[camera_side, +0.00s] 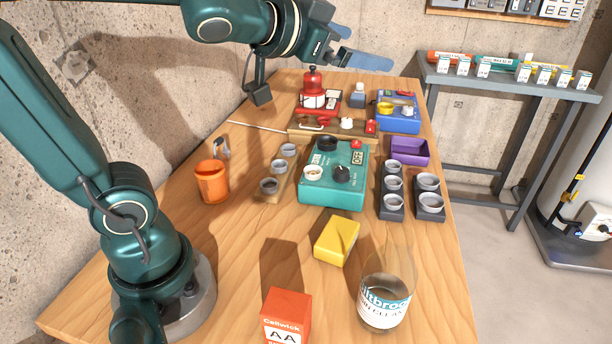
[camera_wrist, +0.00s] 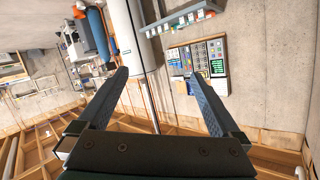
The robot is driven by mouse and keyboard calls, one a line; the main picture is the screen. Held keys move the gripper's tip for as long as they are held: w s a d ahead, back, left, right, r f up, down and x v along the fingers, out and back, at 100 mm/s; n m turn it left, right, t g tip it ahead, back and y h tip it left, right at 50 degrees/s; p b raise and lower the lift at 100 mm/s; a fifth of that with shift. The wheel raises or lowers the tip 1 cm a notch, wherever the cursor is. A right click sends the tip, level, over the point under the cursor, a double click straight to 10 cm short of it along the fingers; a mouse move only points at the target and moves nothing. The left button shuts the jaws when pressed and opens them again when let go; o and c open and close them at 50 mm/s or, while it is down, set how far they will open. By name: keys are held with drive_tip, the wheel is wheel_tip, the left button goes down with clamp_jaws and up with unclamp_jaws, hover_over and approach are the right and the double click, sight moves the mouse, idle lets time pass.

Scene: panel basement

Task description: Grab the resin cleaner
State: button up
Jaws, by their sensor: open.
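The likely resin cleaner is a clear container (camera_side: 386,288) with a white label, partly reading "ltbroo" and "CLEAN". It stands upright at the front right of the wooden table in the side view. My gripper (camera_side: 370,48) is raised high above the back of the table, far from the container, with its blue-grey fingers apart. The wrist view also shows my gripper (camera_wrist: 157,76), open with nothing between its fingers. The container does not show in the wrist view.
An orange-red "AA" box (camera_side: 287,318) and a yellow block (camera_side: 337,240) stand left of the container. A teal device (camera_side: 333,190), dark cup holders (camera_side: 391,208), a purple tray (camera_side: 409,151) and an orange cup (camera_side: 212,182) stand farther back. Bare table lies right of the container.

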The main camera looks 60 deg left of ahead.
drive_tip(key=w+d+f+m+g+h, duration=0.1)
drive_tip(key=d+f+m+g+h, duration=0.2)
drive_tip(key=d+m+h, duration=0.9)
drive_tip(key=s+d+f+g+h, duration=0.1)
drive_tip(key=s+f+g, duration=0.1)
drive_tip(key=s+g, duration=0.1)
drive_tip(key=s+d+f+m+g+h, duration=0.1)
drive_tip(key=s+d+f+g, duration=0.1)
drive_tip(key=s+f+g, duration=0.1)
drive_tip(key=s+d+f+g+h, duration=0.1)
drive_tip(key=s+d+f+g, duration=0.1)
drive_tip(key=s+g, duration=0.1)
drive_tip(key=shift+f+m+g+h, duration=0.3)
drive_tip(key=shift+f+m, duration=0.05)
drive_tip(key=shift+m, duration=0.05)
approach(406, 302)
drive_tip(key=x, duration=0.4)
drive_tip(key=shift+w+d+f, duration=0.2)
drive_tip(key=shift+f, duration=0.35)
drive_tip(key=shift+x, duration=2.5)
drive_tip(key=c, duration=1.5)
